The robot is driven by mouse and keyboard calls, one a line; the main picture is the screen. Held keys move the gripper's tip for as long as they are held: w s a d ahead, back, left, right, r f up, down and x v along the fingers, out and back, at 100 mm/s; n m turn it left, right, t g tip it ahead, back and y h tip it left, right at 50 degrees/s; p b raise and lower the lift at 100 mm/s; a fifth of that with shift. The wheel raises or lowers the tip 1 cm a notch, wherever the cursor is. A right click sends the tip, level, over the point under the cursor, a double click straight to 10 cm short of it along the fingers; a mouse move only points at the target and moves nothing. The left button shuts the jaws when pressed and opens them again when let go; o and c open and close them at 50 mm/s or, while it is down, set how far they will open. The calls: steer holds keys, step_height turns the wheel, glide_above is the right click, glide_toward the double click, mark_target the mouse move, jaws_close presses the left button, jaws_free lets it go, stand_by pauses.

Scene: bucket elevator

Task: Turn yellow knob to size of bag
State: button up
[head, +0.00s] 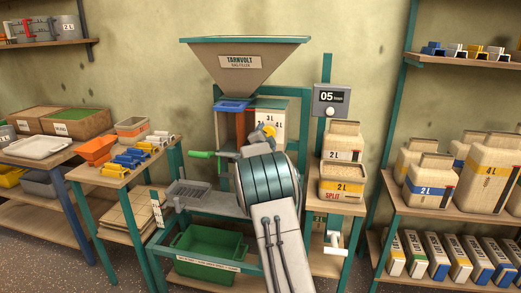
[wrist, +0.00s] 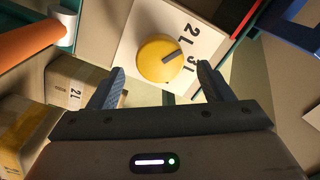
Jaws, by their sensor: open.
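The yellow knob (wrist: 158,60) sits on a pale dial plate (wrist: 136,40) marked 2 L and 3L in the wrist view. Its dark pointer is directed between these two marks. In the head view the knob (head: 269,130) is partly hidden, and the plate shows 3L at the top and 4L at the right. My gripper (wrist: 161,72) is open, with its fingertips at either side of the knob; I cannot tell whether they touch it. Two bags marked 2 L, an upper bag (head: 342,136) and a lower bag (head: 342,191), stand right of the machine.
The hopper (head: 245,62) stands above the dial. A green-handled crank (head: 201,154) is left of my arm, and a display (head: 331,100) reads 05. A green crate (head: 208,245) is below.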

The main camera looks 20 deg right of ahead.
steer(key=b+v, duration=0.1)
steer(key=v, duration=0.9)
steer(key=shift+a, duration=0.3)
steer(key=s+a+r+n+g+y+p, duration=0.3)
steer(key=s+a+n+g+y+p, duration=0.15)
steer(key=s+a+n+y, duration=0.85)
steer(key=s+a+f+n+g+h+p, duration=0.1)
steer(key=s+g, duration=0.3)
steer(key=s, duration=1.1)
steer(key=s+a+f+n+g+h+p, duration=0.2)
steer(key=s+a+n+g+p, duration=0.1)
steer(key=s, duration=1.3)
steer(key=shift+f+n+g+p, duration=0.2)
steer(key=shift+n+g+p, duration=0.15)
steer(key=shift+n, duration=0.35)
